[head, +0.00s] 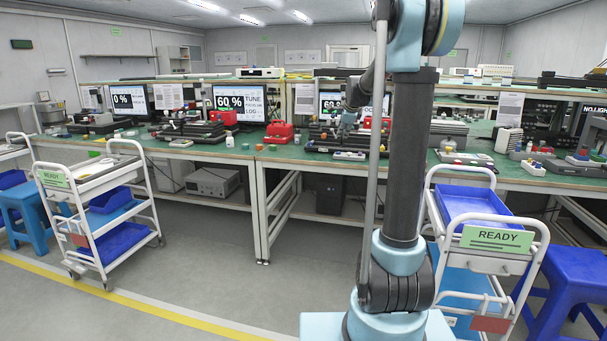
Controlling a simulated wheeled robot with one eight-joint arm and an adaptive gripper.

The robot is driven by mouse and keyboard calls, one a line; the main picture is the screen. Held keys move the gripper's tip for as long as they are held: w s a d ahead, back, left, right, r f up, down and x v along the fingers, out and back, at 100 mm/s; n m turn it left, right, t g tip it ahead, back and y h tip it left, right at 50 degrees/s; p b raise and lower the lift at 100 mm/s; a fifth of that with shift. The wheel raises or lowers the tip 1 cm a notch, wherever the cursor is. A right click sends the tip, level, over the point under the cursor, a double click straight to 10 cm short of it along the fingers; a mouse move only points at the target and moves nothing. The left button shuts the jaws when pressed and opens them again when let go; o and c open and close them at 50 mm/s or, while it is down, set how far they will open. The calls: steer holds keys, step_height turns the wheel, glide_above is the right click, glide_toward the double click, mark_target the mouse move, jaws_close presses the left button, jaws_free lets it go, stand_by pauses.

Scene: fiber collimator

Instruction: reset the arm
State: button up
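My arm rises in the right half of the head view, with its light blue and dark grey links upright and its upper joint cut off by the top edge. A dark link slants down and away behind the upright part, over the bench. My gripper (347,119) seems to be at its far end, small and partly merged with the bench equipment. I cannot see its fingers, whether they are open or shut, or whether they hold anything.
A long green-topped bench (265,155) carries instruments, red cases (279,132) and monitors (240,103). A white cart (96,215) stands at left. Another cart with a READY sign (496,238) and a blue stool (567,285) stand close at right. The floor at front left is clear.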

steer(key=s+f+n+g, duration=0.2)
steer(key=s+f+n, duration=0.4)
steer(key=s, duration=1.2)
steer(key=s+d+f+n+g, duration=0.1)
steer(key=s+f+n, duration=0.6)
steer(key=s, duration=1.1)
steer(key=s+f+n+g+h, duration=0.1)
steer(key=s+f+n+g, duration=0.2)
steer(key=s, duration=1.5)
step_height(320, 180, down, 6)
steer(key=n, duration=0.4)
steer(key=shift+d+g, duration=0.3)
steer(key=shift+d, duration=0.05)
steer(key=shift+w+f, duration=0.25)
steer(key=shift+w, duration=0.2)
steer(key=shift+d, duration=0.1)
